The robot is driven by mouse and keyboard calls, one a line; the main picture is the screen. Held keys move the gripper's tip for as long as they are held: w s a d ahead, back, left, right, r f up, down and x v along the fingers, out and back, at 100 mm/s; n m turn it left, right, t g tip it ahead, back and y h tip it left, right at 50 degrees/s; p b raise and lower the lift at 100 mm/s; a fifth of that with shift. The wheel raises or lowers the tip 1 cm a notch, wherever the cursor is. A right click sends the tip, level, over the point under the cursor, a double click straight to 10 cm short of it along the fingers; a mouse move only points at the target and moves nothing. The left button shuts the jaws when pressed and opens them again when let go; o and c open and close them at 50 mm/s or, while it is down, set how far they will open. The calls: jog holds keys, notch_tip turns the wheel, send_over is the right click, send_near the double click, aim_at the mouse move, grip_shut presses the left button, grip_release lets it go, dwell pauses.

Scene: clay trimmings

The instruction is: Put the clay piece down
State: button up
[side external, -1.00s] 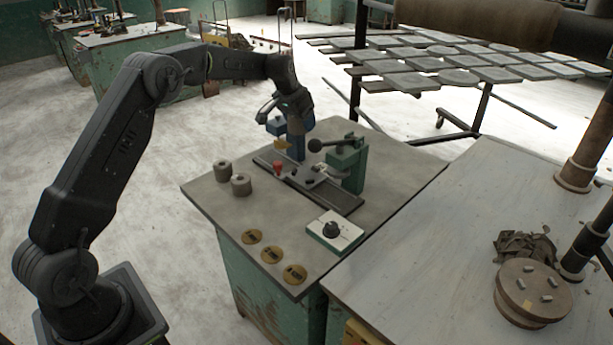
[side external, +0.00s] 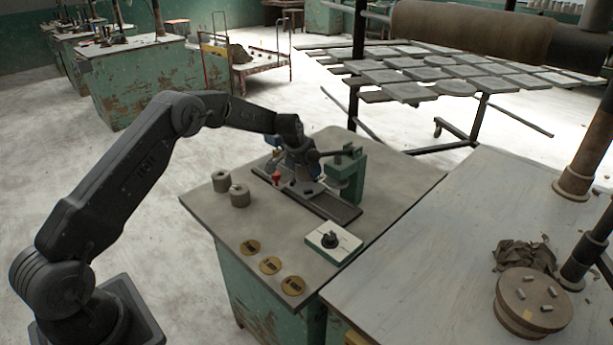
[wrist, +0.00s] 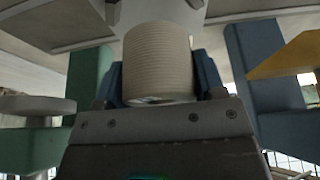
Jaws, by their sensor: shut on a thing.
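The clay piece (wrist: 157,60) is a pale, ribbed cylinder in the wrist view. It sits between the blue fingers of my gripper (wrist: 158,85), which is shut on it. In the side view my gripper (side external: 298,172) is low over the dark rail fixture (side external: 335,206), just left of the green press (side external: 356,178). The clay piece is hidden there behind the gripper and wrist. I cannot tell whether the piece touches the surface.
Two grey-brown cylinders (side external: 240,195) stand to the left. A red knob (side external: 276,179) is close to my gripper. A blue post (wrist: 265,75) and green post (wrist: 88,85) flank my gripper.

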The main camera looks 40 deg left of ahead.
aim_at(307, 175)
jog(key=shift+f, duration=1.5)
jog(key=shift+f, duration=0.2)
jog(key=o, duration=1.1)
jog(key=v, duration=1.2)
jog(key=shift+r, duration=0.2)
